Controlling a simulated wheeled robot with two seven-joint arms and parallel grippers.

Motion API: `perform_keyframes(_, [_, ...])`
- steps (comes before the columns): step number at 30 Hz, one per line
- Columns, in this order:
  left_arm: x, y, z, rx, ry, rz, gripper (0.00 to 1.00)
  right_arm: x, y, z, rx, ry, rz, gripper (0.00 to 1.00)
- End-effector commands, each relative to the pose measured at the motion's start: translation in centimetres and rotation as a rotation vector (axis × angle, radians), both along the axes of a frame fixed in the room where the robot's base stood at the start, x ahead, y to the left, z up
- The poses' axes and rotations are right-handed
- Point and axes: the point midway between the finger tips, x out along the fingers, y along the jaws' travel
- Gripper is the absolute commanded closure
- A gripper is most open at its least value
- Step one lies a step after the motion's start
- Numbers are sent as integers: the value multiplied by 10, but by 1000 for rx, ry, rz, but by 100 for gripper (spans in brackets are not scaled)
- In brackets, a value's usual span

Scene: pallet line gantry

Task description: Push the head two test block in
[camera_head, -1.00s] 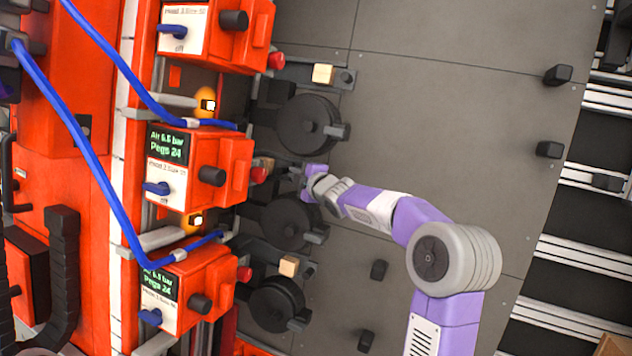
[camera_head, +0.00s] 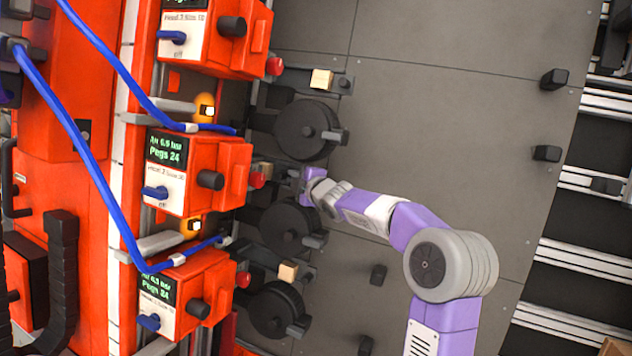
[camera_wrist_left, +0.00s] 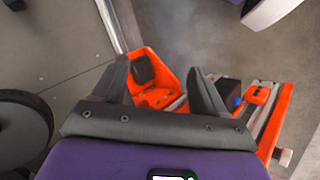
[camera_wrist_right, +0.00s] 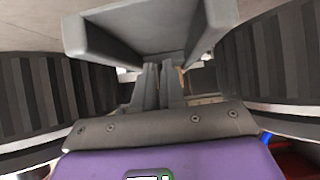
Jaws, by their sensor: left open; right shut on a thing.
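The middle red head unit (camera_head: 195,172) shows "Pegs 24" in the head view; its label seems to read Head 2. A small wooden block (camera_head: 265,171) sits close by its red tip (camera_head: 257,180). My right gripper (camera_head: 303,182) is just right of that block, over the dark fixture. In the right wrist view its fingers (camera_wrist_right: 160,88) are close together on a dark grip, mostly hidden, with a grey bracket (camera_wrist_right: 140,35) beyond. My left gripper (camera_wrist_left: 165,78) is open and empty in the left wrist view, above orange and grey equipment; the head view does not show it.
Wooden blocks also sit by the upper head (camera_head: 321,79) and the lower head (camera_head: 288,271), further right of their red tips. Black round reels (camera_head: 307,130) lie between the stations. Blue hoses (camera_head: 85,155) cross the red machine. The grey floor plate (camera_head: 440,120) is mostly clear.

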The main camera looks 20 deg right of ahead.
Motion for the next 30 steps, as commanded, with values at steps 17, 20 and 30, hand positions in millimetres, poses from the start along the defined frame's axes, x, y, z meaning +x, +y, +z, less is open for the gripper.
perform_keyframes(17, [0, 0, 23, 0, 0, 0, 28, -35, -22, 6, 10, -16, 17, 100])
perform_keyframes(20, [0, 0, 26, 0, 0, 0, 28, -41, -26, 4, 10, -12, 18, 100])
perform_keyframes(30, [0, 0, 27, 0, 0, 0, 28, -43, -28, 3, 9, -13, 19, 100])
